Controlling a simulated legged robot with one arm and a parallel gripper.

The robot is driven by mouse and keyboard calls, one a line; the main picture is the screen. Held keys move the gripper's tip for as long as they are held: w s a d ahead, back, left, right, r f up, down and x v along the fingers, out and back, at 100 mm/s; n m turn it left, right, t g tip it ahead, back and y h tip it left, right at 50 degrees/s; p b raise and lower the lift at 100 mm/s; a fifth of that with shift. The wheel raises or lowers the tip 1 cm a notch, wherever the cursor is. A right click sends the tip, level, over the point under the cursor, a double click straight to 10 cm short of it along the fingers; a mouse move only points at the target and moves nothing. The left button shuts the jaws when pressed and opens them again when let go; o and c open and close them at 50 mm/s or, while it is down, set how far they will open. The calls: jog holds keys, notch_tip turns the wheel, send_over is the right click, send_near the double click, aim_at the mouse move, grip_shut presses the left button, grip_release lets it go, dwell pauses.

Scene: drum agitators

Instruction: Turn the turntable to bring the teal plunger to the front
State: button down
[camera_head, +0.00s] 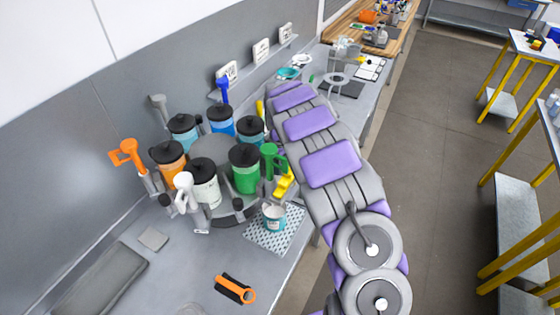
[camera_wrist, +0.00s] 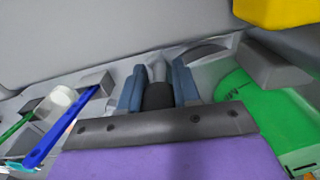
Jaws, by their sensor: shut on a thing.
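The round turntable (camera_head: 211,150) stands on the grey bench in the head view, ringed by black-lidded drums. Plungers stick out around it: orange (camera_head: 128,154), grey (camera_head: 159,104), blue (camera_head: 223,91), white (camera_head: 184,187), green (camera_head: 269,157) and yellow (camera_head: 283,183). I cannot make out a teal plunger; teal drums show at the back left (camera_head: 183,126) and back right (camera_head: 251,130). In the wrist view my gripper (camera_wrist: 158,92) is shut on a dark grey post. A green rounded body (camera_wrist: 262,115) is to its right. In the head view my arm hides the gripper.
An orange-and-black tool (camera_head: 235,289) and a grey tray (camera_head: 98,281) lie nearer. Wall-shelf boxes (camera_head: 261,52) are behind. Bare bench lies between tray and tool.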

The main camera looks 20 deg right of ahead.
jog(key=shift+s+a+b, duration=0.2)
jog(key=shift+s+a, duration=0.2)
jog(key=shift+s, duration=0.45)
jog(key=shift+s+a+b, duration=0.15)
jog(key=shift+s+a, duration=0.25)
jog(key=shift+s, duration=0.45)
jog(key=c, duration=0.8)
grip_release()
jog(key=shift+a, duration=0.1)
notch_tip(320, 180, up, 17)
jog(key=shift+r, duration=0.15)
jog(key=shift+w, duration=0.1)
jog(key=shift+c, duration=0.3)
